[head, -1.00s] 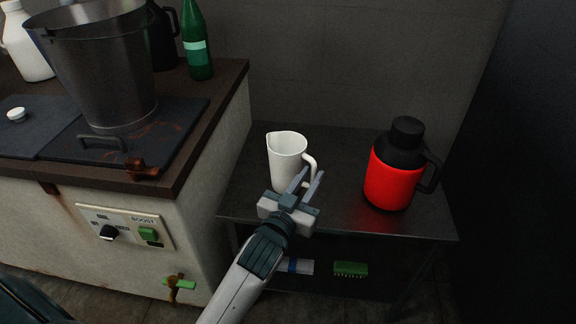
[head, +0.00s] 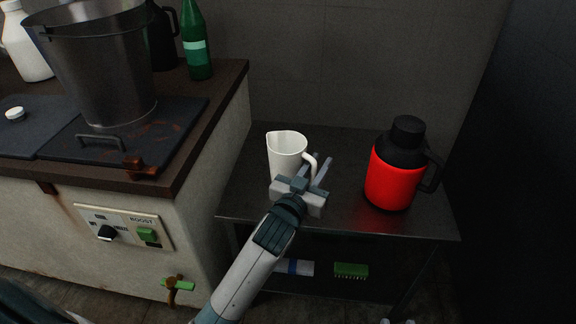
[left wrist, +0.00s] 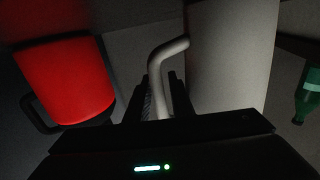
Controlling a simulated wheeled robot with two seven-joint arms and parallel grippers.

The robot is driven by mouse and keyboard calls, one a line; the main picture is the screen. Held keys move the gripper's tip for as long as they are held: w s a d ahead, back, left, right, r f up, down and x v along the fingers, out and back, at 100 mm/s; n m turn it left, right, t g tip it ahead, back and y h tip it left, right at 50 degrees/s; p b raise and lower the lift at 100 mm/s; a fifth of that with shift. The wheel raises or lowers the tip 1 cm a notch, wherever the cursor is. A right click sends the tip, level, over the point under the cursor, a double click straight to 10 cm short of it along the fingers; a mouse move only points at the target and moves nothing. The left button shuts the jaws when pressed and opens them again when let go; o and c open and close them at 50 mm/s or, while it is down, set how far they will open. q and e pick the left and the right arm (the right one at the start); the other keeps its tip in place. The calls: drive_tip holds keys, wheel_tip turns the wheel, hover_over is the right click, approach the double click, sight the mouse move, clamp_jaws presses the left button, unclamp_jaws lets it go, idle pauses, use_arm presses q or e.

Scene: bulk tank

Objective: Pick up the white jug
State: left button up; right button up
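The white jug (head: 287,153) stands upright on the dark metal side table (head: 240,192), its handle on the right side. My left gripper (head: 317,171) is at the handle, in front of the jug and slightly to its right. In the left wrist view the jug's body (left wrist: 232,55) is at right of centre, and its curved handle (left wrist: 158,75) lies between my two open fingers. The fingers are around the handle but do not appear closed on it. A small pale part at the bottom edge may be my right gripper (head: 397,321); its fingers are not clear.
A red and black flask (head: 393,175) stands on the table to the jug's right. At left is a counter with a steel pot (head: 105,75) and a green bottle (head: 196,45). A green brush (head: 351,269) lies on the lower shelf. A wall is behind.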

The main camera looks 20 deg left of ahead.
use_arm(q)
drive_tip(key=shift+w, duration=0.35)
use_arm(e)
drive_tip(key=shift+r, duration=0.2)
use_arm(q)
drive_tip(key=shift+c, duration=0.4)
drive_tip(key=shift+r, duration=0.1)
clamp_jaws()
drive_tip(key=shift+r, duration=0.2)
use_arm(e)
drive_tip(key=shift+f, duration=0.2)
